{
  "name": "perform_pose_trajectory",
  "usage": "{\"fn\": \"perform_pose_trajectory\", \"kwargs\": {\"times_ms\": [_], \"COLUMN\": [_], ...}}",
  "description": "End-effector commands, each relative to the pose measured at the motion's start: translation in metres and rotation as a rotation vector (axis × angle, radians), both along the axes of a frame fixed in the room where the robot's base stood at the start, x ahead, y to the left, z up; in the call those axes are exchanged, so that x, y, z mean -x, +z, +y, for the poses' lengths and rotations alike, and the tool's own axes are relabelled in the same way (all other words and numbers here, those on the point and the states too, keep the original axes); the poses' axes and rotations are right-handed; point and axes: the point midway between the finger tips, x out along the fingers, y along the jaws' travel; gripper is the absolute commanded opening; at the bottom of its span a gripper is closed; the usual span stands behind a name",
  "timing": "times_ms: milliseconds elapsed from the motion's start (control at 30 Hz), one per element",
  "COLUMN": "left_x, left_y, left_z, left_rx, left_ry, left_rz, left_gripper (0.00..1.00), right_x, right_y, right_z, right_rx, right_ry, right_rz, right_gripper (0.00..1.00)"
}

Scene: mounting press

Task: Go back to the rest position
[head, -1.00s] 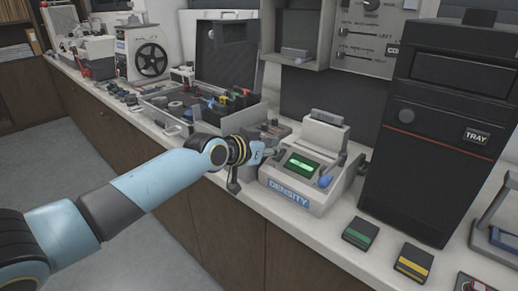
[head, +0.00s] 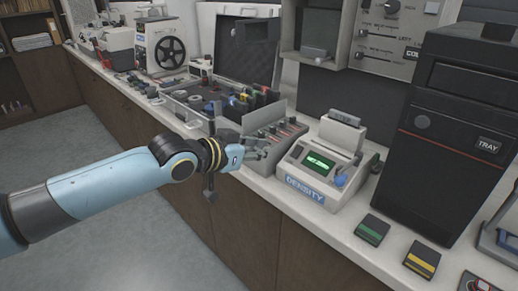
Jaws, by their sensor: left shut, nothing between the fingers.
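My left arm reaches in from the left, and my left gripper (head: 254,153) is at the counter's front edge. It is shut and empty. It is in front of a grey box with a row of small knobs (head: 290,130) and to the left of the density device (head: 312,178). I cannot tell whether it touches the box. My right gripper is out of view.
The counter (head: 335,215) runs from the back left to the front right. An open case (head: 185,118) with coloured items stands behind my gripper. A black tray tower (head: 440,150) stands at the right, with green (head: 372,230) and yellow (head: 422,260) blocks before it. Floor space lies left.

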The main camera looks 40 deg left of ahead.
Motion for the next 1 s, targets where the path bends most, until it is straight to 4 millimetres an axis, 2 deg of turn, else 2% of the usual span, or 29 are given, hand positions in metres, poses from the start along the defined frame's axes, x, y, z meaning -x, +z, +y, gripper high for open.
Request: {"fn": "perform_pose_trajectory", "kwargs": {"times_ms": [133, 433, 500, 567, 667, 767, 800, 867, 900, 967, 1000], "left_x": [0.000, 0.000, 0.000, 0.002, 0.013, 0.034, 0.046, 0.066, 0.081, 0.106, 0.124], "left_y": [0.000, -0.001, -0.006, -0.020, -0.076, -0.152, -0.185, -0.232, -0.262, -0.306, -0.334], "left_z": [0.000, 0.000, 0.000, -0.005, -0.003, 0.004, 0.007, 0.009, 0.010, 0.008, 0.007], "left_rx": [0.000, 0.000, 0.002, 0.018, 0.044, 0.055, 0.056, 0.052, 0.048, 0.041, 0.036], "left_ry": [0.000, 0.000, 0.001, 0.006, 0.044, 0.097, 0.117, 0.143, 0.158, 0.177, 0.187], "left_rz": [0.000, 0.000, 0.002, 0.005, 0.069, 0.170, 0.216, 0.285, 0.332, 0.403, 0.453], "left_gripper": [0.00, 0.00, 0.00, 0.00, 0.00, 0.00, 0.00, 0.00, 0.00, 0.00, 0.00], "right_x": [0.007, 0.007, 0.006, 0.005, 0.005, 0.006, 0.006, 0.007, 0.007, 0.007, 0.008], "right_y": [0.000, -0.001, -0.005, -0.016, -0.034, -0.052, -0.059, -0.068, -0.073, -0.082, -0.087], "right_z": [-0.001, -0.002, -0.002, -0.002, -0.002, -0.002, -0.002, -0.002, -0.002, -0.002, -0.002], "right_rx": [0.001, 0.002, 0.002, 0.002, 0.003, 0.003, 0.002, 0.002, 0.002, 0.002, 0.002], "right_ry": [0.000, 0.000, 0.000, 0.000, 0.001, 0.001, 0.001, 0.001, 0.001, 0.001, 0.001], "right_rz": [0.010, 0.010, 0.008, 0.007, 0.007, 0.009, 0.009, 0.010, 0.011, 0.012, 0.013], "right_gripper": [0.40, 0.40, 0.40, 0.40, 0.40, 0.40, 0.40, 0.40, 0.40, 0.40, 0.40]}}
